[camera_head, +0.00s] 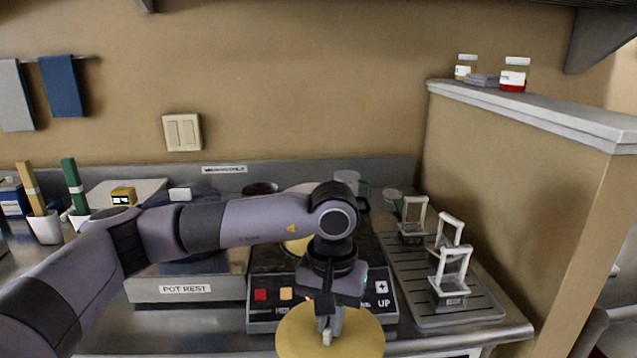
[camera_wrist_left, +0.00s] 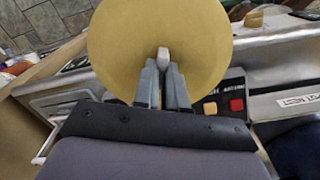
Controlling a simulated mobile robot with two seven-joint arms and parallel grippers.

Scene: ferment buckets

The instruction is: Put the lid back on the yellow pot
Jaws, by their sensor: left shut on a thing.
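A round yellow lid (camera_head: 345,340) is in my left gripper (camera_head: 328,325), low at the front of the counter in the head view. The lid also fills the upper middle of the left wrist view (camera_wrist_left: 125,45). My left gripper's fingers (camera_wrist_left: 163,75) are shut on its pale knob (camera_wrist_left: 163,53). A yellow surface (camera_head: 298,245), apparently part of the yellow pot, shows behind my left arm above the control panel. My arm hides most of it, so I cannot tell its full shape. My right gripper is not in view.
A control panel (camera_head: 320,308) marked UP stands behind the lid. Left of it is a grey box labelled POT REST (camera_head: 186,290). A grooved tray (camera_head: 405,265) with several pale-handled frames is at right, beside a partition wall (camera_head: 520,165). Mugs stand at the back.

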